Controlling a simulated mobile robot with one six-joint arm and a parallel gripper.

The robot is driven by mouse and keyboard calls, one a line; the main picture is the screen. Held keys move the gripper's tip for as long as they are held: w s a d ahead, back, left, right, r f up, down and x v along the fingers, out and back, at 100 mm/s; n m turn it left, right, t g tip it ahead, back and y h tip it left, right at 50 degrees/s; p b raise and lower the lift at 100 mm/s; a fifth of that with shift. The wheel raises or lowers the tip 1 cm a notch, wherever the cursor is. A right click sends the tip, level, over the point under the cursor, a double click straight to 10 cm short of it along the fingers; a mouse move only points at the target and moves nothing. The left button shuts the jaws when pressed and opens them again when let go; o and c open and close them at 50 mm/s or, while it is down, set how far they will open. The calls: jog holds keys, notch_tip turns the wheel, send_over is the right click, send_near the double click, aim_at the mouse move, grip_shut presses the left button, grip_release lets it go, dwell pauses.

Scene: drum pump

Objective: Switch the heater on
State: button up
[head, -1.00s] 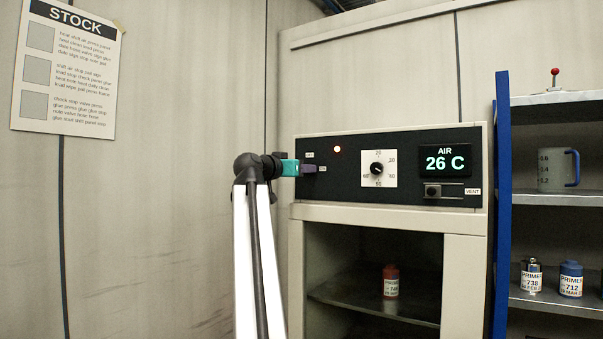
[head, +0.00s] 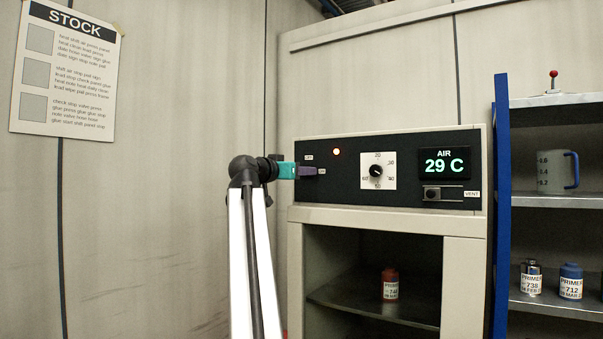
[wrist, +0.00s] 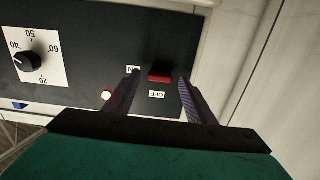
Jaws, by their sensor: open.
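The heater cabinet has a black control panel (head: 408,192) with a lit orange-white lamp (head: 336,152), a numbered dial (head: 377,170) and a display (head: 444,162) reading AIR 29 C. In the wrist view the panel is upside down. My gripper (head: 308,171) is open at the panel's left end. In the wrist view its dark fingers (wrist: 160,78) stand on either side of the switch; contact cannot be told.
A vent slider (head: 433,194) sits below the display. A red can (head: 390,283) stands on the cabinet's inner shelf. To the right, a blue-edged rack holds a jug (head: 557,171) and primer cans (head: 571,281). The wall left of my arm is bare apart from a stock sign (head: 66,68).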

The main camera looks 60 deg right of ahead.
jog(key=a, duration=1.2)
jog(key=shift+a, duration=0.25)
